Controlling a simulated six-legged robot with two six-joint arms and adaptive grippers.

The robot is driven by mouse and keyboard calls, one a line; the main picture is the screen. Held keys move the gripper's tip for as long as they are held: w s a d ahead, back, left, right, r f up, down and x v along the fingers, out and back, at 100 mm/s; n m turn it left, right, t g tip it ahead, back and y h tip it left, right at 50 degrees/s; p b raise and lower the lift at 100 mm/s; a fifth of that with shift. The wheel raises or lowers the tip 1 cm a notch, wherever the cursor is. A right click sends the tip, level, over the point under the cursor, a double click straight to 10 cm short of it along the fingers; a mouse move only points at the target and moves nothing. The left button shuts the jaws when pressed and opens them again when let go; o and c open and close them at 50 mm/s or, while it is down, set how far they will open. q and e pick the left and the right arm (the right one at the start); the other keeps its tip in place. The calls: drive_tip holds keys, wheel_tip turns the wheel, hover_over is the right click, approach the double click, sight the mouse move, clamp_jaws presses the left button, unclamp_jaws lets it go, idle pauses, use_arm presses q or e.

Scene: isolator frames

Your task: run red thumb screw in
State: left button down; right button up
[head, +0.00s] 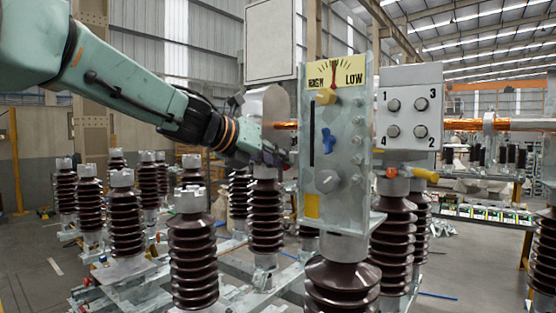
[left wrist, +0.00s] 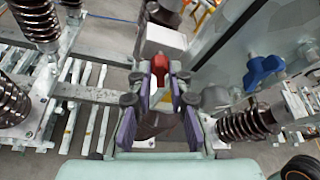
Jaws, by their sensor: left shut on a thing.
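My left gripper (head: 278,153) reaches in from the left and sits just left of the upright grey panel (head: 335,215), whose edge partly hides it in the head view. In the left wrist view the gripper (left wrist: 161,92) has its purple-padded fingers closed around a red piece, the red thumb screw (left wrist: 160,66), at the fingertips. The screw's far end and its seat are hidden, so I cannot tell how deep it sits. In the head view the screw in my gripper cannot be made out. My right gripper is not in view.
Several brown ribbed insulators (head: 193,255) crowd the space below my arm.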

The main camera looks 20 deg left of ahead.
use_arm(q)
drive_tip(key=shift+s+d+f+m+y, duration=0.15)
drive_tip(key=shift+f+m+y, duration=0.15)
drive_tip(key=shift+m+y, duration=0.4)
drive_tip(key=shift+m, duration=0.3)
drive_tip(key=c, duration=1.5)
unclamp_jaws()
drive_tip(key=shift+r+t, duration=0.15)
drive_tip(key=shift+t, duration=0.15)
wheel_tip(320, 180, up, 10)
